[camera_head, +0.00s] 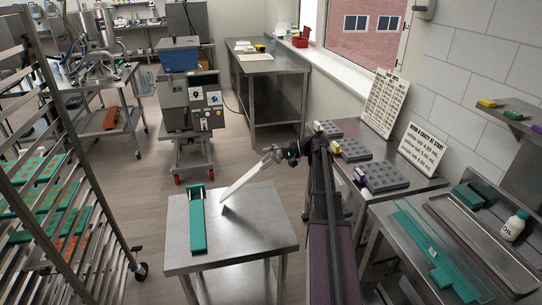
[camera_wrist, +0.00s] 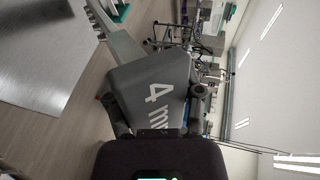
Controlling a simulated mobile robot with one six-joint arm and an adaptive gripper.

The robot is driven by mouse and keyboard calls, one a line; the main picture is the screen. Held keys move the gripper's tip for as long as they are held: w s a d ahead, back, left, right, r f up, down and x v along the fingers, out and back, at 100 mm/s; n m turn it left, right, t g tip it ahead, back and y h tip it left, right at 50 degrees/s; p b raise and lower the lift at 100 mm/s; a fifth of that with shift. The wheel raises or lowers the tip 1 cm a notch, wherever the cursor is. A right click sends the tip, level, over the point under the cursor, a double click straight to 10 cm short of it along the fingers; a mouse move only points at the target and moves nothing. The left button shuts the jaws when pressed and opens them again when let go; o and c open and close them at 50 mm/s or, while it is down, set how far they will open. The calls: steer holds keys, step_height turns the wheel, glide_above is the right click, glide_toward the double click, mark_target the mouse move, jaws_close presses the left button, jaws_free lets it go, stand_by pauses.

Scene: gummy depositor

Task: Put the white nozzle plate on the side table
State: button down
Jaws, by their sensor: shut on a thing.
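The white nozzle plate (camera_head: 245,180) is a long pale bar in my gripper (camera_head: 273,153). It slants down to the left over the metal side table (camera_head: 255,232). I cannot tell whether its low end touches the tabletop. In the wrist view the plate (camera_wrist: 150,88) looks grey, with "4 m…" lettering and small nozzles at its far end. My gripper (camera_wrist: 158,130) is shut on the plate's near end. The side table (camera_wrist: 45,50) also shows at the left of the wrist view.
A green plate (camera_head: 197,222) lies lengthwise on the left of the side table; the right and front of the top are bare. A tall rack (camera_head: 85,200) stands at left. A bench with grey molds (camera_head: 375,177) and signs is at right. The depositor machine (camera_head: 192,105) stands behind.

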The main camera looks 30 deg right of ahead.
steer(key=shift+f+b, duration=0.5)
steer(key=shift+f, duration=0.25)
jaws_free()
stand_by(0.9)
